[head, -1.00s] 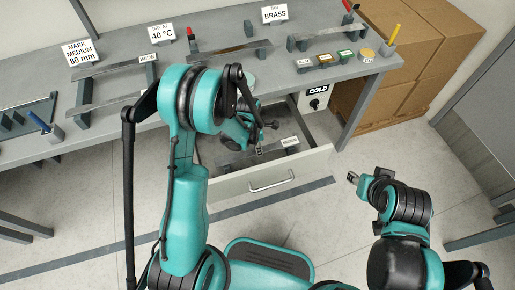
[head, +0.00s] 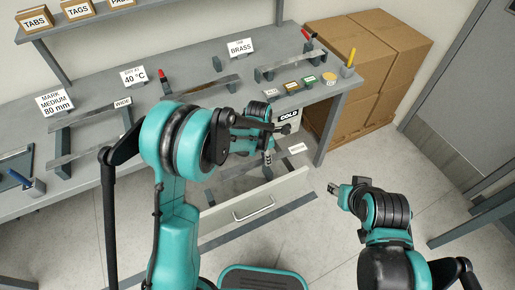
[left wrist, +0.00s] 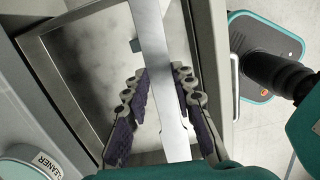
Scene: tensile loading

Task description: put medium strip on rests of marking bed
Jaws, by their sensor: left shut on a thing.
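A long flat metal strip (left wrist: 150,40) runs between the fingers of my left gripper (left wrist: 160,85) in the left wrist view. The gripper is shut on it, over the open drawer. In the head view my left gripper (head: 268,158) is above the drawer near the "MEDIUM" label (head: 297,148); the arm hides much of the strip there. The "MARK MEDIUM 80 mm" sign (head: 55,102) stands on the bench at left, behind a dark rack (head: 62,168) with strips across it. I cannot tell which fixture there is the marking bed. My right gripper (head: 335,188) is away from the bench, its fingers too small to judge.
The open drawer (head: 255,195) juts out from the bench. The "COLD" box (head: 289,115) is close behind my left gripper. A blue-handled tool (head: 32,183) stands in a holder at the bench's left. Cardboard boxes (head: 375,55) are at the back right.

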